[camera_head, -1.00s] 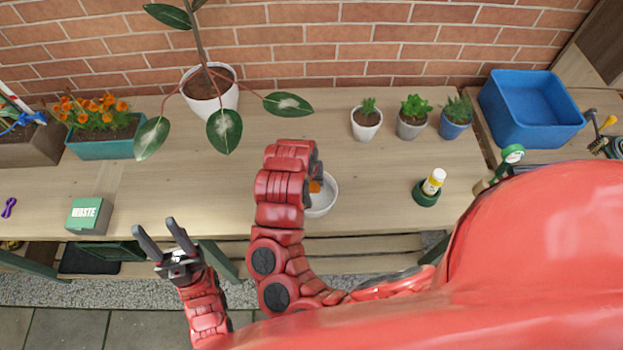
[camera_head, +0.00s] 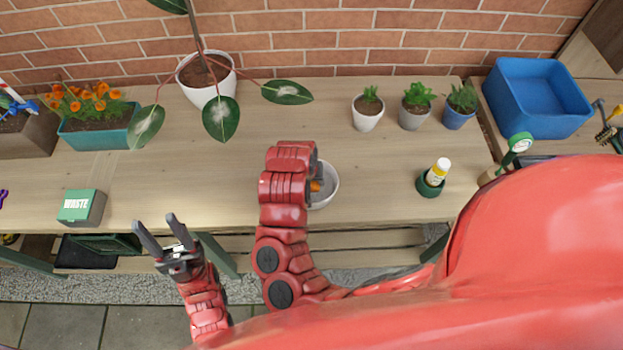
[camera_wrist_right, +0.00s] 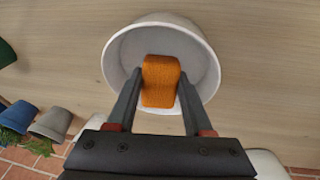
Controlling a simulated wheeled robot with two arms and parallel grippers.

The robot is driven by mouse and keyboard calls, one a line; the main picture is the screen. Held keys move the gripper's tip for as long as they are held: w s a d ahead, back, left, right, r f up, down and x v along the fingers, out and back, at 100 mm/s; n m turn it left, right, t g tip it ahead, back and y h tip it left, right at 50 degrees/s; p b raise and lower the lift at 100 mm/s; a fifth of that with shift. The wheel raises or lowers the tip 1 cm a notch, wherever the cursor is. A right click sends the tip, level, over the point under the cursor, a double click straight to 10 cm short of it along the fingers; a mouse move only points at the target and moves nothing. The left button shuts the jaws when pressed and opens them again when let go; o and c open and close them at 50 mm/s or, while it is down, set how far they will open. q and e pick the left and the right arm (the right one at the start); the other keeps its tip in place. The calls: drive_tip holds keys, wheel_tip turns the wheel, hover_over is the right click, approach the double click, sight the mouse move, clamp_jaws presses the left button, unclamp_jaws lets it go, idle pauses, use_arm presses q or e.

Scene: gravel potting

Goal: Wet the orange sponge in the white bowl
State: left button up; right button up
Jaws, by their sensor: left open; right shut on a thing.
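The white bowl (camera_head: 331,187) stands on the wooden bench, partly hidden behind my right arm; it also shows in the right wrist view (camera_wrist_right: 206,62). My right gripper (camera_wrist_right: 160,88) is shut on the orange sponge (camera_wrist_right: 160,80). The sponge is over or inside the bowl's opening; I cannot tell whether it touches the bottom. In the head view only a bit of the sponge (camera_head: 315,186) shows beside my wrist. My left gripper (camera_head: 158,232) is open and empty in front of the bench's front edge.
A green waste box (camera_head: 82,207) sits at the bench's left. A green holder with a bottle (camera_head: 437,172) stands right of the bowl. Several potted plants line the back, with a blue tub (camera_head: 537,97) at right. A rubber plant's leaf (camera_head: 287,92) hangs behind my right arm.

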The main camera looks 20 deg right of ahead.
wheel_tip(320, 180, up, 7)
drive_tip(key=p, duration=0.6)
drive_tip(key=shift+r, duration=0.1)
idle(2.1)
wheel_tip(320, 180, up, 4)
drive_tip(key=p, duration=0.3)
idle(0.7)
